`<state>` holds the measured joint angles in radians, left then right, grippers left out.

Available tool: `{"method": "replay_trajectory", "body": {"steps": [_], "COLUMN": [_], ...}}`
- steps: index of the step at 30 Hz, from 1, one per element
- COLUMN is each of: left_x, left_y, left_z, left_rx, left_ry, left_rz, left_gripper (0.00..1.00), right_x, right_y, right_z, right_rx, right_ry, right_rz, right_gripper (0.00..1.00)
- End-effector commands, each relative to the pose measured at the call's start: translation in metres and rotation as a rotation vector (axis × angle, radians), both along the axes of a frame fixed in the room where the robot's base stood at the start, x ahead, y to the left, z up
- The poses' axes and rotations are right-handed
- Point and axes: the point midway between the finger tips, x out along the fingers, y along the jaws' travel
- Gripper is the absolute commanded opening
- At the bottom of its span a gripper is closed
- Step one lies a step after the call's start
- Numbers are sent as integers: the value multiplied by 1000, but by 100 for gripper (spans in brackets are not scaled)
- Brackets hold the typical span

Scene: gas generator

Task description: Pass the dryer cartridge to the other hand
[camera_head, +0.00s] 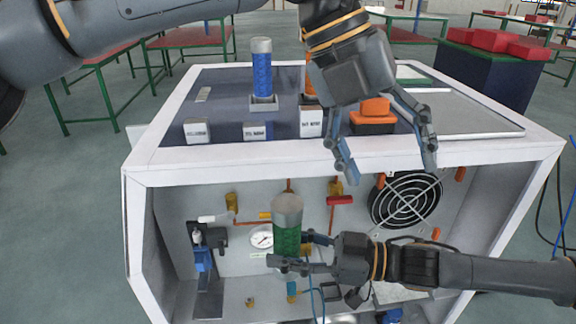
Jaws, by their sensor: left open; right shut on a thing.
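A green dryer cartridge (287,240) with a grey cap stands upright in front of the open front of the generator cabinet. My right gripper (285,254), reaching in from the right, is shut on its lower part. My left gripper (388,163) is open and empty, pointing down over the cabinet's front top edge, above and to the right of the green cartridge. A blue cartridge (262,72) stands upright in a holder on the cabinet top. An orange cartridge (310,82) is beside it, partly hidden by my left gripper.
The white cabinet frame (230,158) crosses behind the grippers. Inside are a gauge (262,238), a fan (405,200), a red-handled valve (340,200) and a blue fitting (203,258). Labelled blocks (198,130) and an orange item (374,108) sit on top. Tables stand behind.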

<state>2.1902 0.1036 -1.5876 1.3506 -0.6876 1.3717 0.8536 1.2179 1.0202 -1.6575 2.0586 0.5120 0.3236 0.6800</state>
Motion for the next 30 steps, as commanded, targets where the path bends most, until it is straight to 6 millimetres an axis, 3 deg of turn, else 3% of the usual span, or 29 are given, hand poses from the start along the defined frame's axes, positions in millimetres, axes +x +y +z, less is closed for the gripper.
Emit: {"method": "replay_trajectory", "body": {"steps": [3, 6, 11, 17, 30], "left_x": [27, 43, 57, 61, 60], "left_y": [40, 69, 100, 109, 109], "left_z": [-27, -39, -46, -60, -139], "left_rx": [193, 316, 428, 459, 457], "left_ry": [-74, -111, -139, -145, -142], "left_rz": [58, 101, 144, 154, 152], "left_gripper": [73, 73, 73, 73, 73], "right_x": [0, 0, 0, 0, 0], "right_y": [0, 0, 0, 0, 0], "right_z": [1, 1, 1, 1, 1], "right_rx": [2, 2, 2, 2, 2], "right_ry": [-2, -2, -2, -2, -2], "right_rz": [1, 1, 1, 1, 1], "right_gripper": [0, 0, 0, 0, 0]}}
